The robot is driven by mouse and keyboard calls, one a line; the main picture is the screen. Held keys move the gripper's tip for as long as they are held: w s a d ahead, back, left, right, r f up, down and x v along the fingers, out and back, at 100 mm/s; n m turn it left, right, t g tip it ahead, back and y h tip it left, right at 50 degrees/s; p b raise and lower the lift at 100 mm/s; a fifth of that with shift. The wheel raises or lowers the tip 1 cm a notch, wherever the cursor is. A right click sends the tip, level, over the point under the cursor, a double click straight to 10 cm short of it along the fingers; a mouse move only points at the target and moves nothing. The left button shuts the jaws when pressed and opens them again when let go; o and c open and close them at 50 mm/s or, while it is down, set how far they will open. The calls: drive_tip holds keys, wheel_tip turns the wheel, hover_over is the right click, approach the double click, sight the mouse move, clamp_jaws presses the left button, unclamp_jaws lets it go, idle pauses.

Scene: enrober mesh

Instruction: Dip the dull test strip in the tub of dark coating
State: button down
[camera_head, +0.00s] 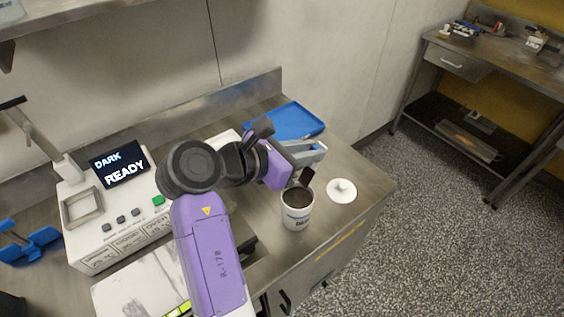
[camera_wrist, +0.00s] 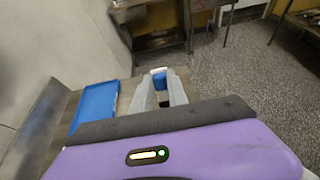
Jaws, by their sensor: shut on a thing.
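The tub does not show there.
A white lid (camera_head: 341,190) with a knob lies right of the tub. A blue tray (camera_head: 294,121) lies behind my gripper. A white machine (camera_head: 112,215) at left has a screen (camera_head: 119,164) reading "DARK READY". A metal side table (camera_head: 470,60) stands across the floor.

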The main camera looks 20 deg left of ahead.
drive_tip(key=shift+w+r, duration=0.2)
drive_tip(key=shift+r, duration=0.5)
drive_tip(key=shift+w+d+r, duration=0.2)
drive_tip(key=shift+w+r, duration=0.05)
drive_tip(key=shift+r, duration=0.4)
drive_tip(key=shift+w+d+r, duration=0.25)
drive_tip(key=shift+r, duration=0.45)
drive_tip(key=shift+w+d+r, duration=0.2)
drive_tip(key=shift+w+r, duration=0.05)
drive_tip(key=shift+r, duration=0.4)
